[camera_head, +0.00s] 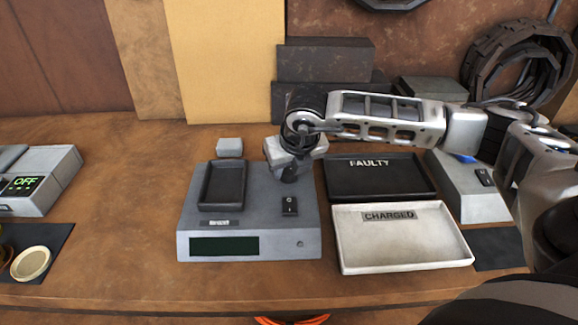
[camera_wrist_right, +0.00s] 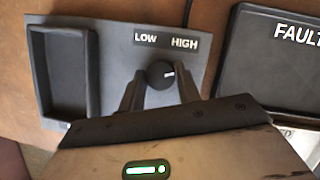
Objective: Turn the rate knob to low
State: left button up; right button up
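The grey charger unit (camera_head: 260,215) stands on the bench, with an empty dark cradle (camera_head: 222,185), a black switch (camera_head: 290,206) and a dark display (camera_head: 224,246). In the right wrist view, its round black rate knob (camera_wrist_right: 158,75) sits below the LOW label (camera_wrist_right: 145,38) and HIGH label (camera_wrist_right: 184,43). The knob's white mark points right, to the HIGH side. My right gripper (camera_head: 289,174) points down over the unit's back right and hides the knob in the head view. Its fingers (camera_wrist_right: 159,88) stand on either side of the knob, seemingly with slight gaps. My left gripper is out of view.
A black FAULTY tray (camera_head: 380,180) and a white CHARGED tray (camera_head: 400,245) lie right of the unit. A small grey block (camera_head: 230,147) sits behind it. A device reading OFF (camera_head: 35,182) stands at far left. Bare bench lies between.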

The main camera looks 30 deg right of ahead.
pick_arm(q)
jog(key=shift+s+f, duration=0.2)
pick_arm(e)
jog(key=shift+c, duration=0.3)
